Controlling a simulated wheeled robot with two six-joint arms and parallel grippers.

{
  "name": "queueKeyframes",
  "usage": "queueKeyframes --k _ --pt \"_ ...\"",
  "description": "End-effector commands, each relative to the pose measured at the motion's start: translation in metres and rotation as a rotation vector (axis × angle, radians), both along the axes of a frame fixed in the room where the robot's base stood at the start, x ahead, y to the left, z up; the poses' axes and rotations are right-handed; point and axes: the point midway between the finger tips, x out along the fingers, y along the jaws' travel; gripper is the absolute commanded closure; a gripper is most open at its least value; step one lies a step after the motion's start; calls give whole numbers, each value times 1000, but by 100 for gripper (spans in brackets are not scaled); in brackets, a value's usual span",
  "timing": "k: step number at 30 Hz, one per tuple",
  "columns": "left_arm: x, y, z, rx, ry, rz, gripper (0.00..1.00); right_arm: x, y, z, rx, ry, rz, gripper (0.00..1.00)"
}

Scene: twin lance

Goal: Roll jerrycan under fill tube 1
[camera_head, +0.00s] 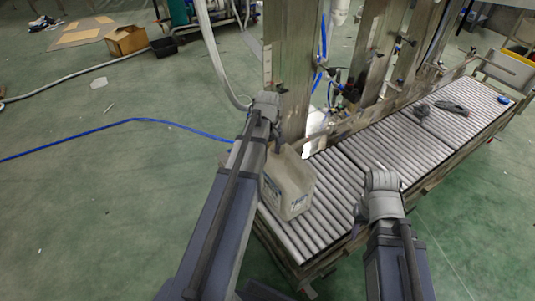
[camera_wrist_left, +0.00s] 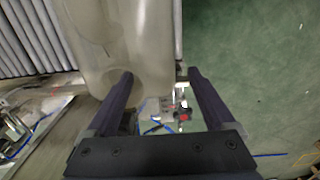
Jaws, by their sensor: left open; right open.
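A translucent beige jerrycan (camera_head: 290,187) with a label stands upright on the near left end of the roller conveyor (camera_head: 338,182). My left gripper (camera_head: 268,100) is just behind its upper left in the head view. In the left wrist view my open left gripper (camera_wrist_left: 160,75) has one finger over the edge of the jerrycan (camera_wrist_left: 125,40) and the other beyond its side; I cannot tell whether they touch. My right gripper (camera_head: 380,182) is open and empty over the conveyor, right of the jerrycan and apart from it. I cannot tell which part is fill tube 1.
Steel filling-machine posts (camera_head: 290,65) rise along the conveyor's far side, with blue tubing and valves. Dark grey items (camera_head: 450,107) lie farther along the rollers. A cardboard box (camera_head: 126,40) and blue hose (camera_head: 130,121) are on the green floor.

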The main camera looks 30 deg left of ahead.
Motion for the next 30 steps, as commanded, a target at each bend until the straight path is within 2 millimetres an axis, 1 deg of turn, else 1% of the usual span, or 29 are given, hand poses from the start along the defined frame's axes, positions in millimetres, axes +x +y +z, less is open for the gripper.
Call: queueKeyframes --k 1,12,15,19,26,27,30 --pt "0 0 -10 0 0 0 12 0 0 -9 -1 0 0 50" --pt "0 0 -56 0 0 0 12 1 -1 -56 -7 -2 2 50" --pt "0 0 -65 0 0 0 12 1 -2 -65 -8 -4 4 50" --pt "0 0 -69 0 0 0 12 1 -2 -69 -10 -4 4 50" --pt "0 0 -68 0 0 0 12 1 -2 -68 -10 -4 4 50" --pt "0 0 -68 0 0 0 13 1 -2 -68 -10 -4 4 50" --pt "0 0 -68 0 0 0 25 1 -2 -68 -10 -4 4 50"
